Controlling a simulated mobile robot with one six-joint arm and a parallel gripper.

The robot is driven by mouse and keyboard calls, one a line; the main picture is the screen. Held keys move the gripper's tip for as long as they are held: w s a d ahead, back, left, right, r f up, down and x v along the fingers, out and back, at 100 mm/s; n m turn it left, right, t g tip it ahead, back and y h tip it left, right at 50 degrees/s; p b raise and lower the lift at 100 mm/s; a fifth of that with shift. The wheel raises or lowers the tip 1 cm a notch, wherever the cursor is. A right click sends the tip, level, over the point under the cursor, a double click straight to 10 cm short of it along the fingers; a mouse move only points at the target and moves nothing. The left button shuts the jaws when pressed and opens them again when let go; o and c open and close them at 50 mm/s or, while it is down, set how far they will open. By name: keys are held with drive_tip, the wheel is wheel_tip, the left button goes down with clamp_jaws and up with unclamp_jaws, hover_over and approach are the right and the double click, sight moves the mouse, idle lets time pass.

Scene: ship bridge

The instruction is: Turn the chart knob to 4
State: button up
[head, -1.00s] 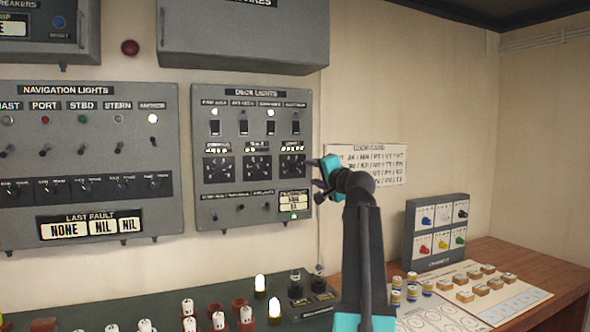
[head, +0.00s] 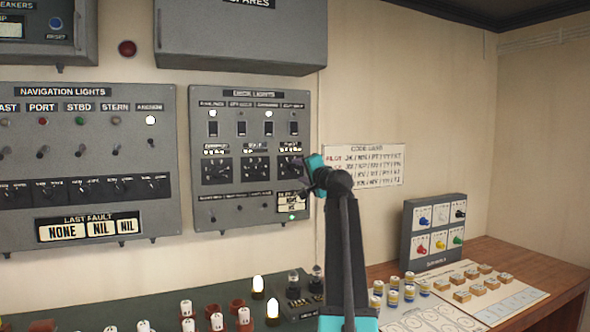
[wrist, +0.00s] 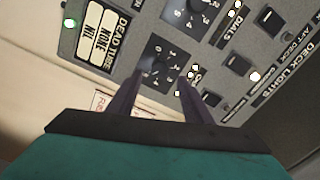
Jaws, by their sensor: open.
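The chart knob (wrist: 163,63) is a black dial with white numerals on the grey deck lights panel. In the head view it is the right one in a row of three dials (head: 289,166), with my gripper just to its right. My gripper (wrist: 163,83) is open, its two dark fingers reaching toward the dial in the wrist view. The fingertips lie around the dial's near edge; I cannot tell whether they touch it. The chart label (wrist: 194,80) is partly hidden by a finger. The knob's pointer setting is not clear.
Toggle switches (head: 268,129) sit above the dials, and a display (head: 291,199) below. A code card (head: 364,165) hangs on the wall to the right. The console below holds several pegs and lamps.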

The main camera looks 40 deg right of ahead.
sight(293, 168)
drive_tip(key=shift+p+x, duration=0.35)
drive_tip(key=shift+x, duration=2.45)
drive_tip(key=c, duration=1.1)
drive_tip(key=shift+o, duration=0.2)
